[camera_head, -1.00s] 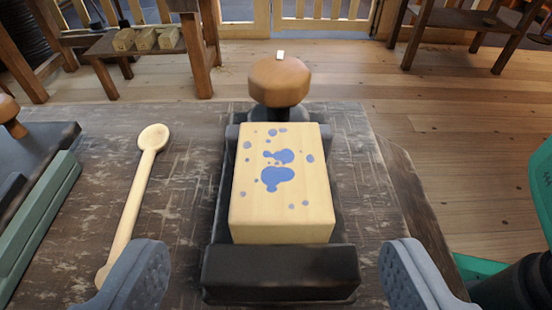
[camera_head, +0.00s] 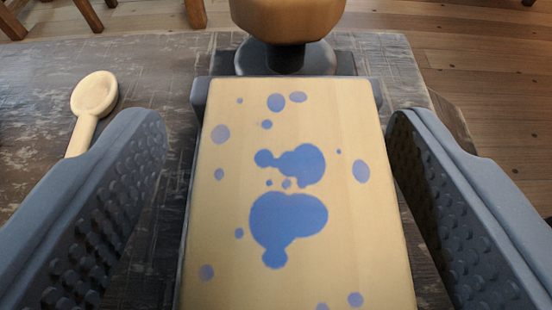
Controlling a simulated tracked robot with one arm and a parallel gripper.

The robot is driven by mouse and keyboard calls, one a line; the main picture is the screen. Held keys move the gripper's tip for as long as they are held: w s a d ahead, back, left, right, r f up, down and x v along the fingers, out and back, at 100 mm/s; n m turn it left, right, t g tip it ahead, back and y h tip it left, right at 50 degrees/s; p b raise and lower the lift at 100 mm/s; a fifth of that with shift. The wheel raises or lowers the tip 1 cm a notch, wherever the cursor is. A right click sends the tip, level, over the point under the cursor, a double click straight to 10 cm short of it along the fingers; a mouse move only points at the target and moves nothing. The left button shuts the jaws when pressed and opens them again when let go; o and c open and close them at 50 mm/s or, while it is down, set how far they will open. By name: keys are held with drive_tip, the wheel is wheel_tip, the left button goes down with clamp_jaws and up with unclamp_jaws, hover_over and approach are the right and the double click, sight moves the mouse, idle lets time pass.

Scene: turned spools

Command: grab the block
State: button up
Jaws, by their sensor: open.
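The block (camera_head: 230,250) is pale wood with blue paint splotches on its top. It fills the middle of the view and its near end runs out of the bottom of the picture. My gripper (camera_head: 280,140) is open, with one grey-blue studded finger on each side of the block. A gap shows between each finger and the block's sides, wider at the left. The block lies on a dark holder with a round wooden knob (camera_head: 285,18) behind its far end.
A wooden spoon (camera_head: 95,95) lies on the worn dark workbench (camera_head: 180,70), partly hidden by my left finger. The bench's right edge runs just beyond my right finger, with plank floor (camera_head: 490,100) past it. Furniture legs stand at the back.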

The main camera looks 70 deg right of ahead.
drive_tip(key=c, duration=1.1)
